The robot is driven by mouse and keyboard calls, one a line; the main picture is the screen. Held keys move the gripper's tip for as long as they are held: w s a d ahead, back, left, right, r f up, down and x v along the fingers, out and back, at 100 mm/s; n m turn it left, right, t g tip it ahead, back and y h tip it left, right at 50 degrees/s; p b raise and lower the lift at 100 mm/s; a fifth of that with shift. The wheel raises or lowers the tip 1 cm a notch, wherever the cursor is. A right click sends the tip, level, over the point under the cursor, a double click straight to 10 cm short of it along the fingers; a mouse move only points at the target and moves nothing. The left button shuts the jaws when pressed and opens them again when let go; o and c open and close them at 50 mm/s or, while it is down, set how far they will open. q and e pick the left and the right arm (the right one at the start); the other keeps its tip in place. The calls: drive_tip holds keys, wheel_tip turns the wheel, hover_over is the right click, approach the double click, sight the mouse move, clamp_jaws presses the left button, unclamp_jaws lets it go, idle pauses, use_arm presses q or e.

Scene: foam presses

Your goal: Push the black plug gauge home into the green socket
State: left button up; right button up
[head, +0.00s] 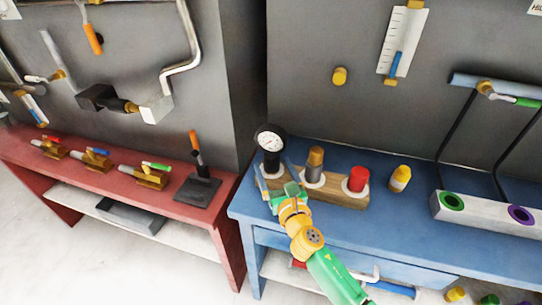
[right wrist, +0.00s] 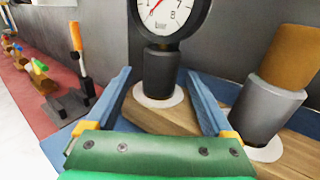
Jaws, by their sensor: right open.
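The black plug gauge (head: 271,160), a dark cylinder with a round white dial on top, stands upright at the left end of a wooden block. It also shows in the right wrist view (right wrist: 159,72). My right gripper (head: 273,177) is open, with its blue fingers on either side of the gauge's lower body; I cannot tell if they touch it. The green socket (head: 452,202) is a green-ringed hole in a pale block (head: 480,213) at the right of the blue bench. My left gripper is not in view.
The wooden block (head: 336,194) also holds a grey-and-orange plug (head: 315,166) and a red plug (head: 357,180). A yellow-capped piece (head: 400,177) stands between it and the pale block. A purple socket (head: 521,216) sits beside the green one. Black lever arms rise behind the sockets.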

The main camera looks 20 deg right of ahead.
drive_tip(key=w, duration=0.2)
drive_tip(key=shift+w+f, duration=0.2)
drive_tip(key=shift+w, duration=0.15)
drive_tip(key=shift+s+r, duration=0.15)
drive_tip(key=shift+s, duration=0.05)
drive_tip(key=c, duration=0.7)
clamp_jaws()
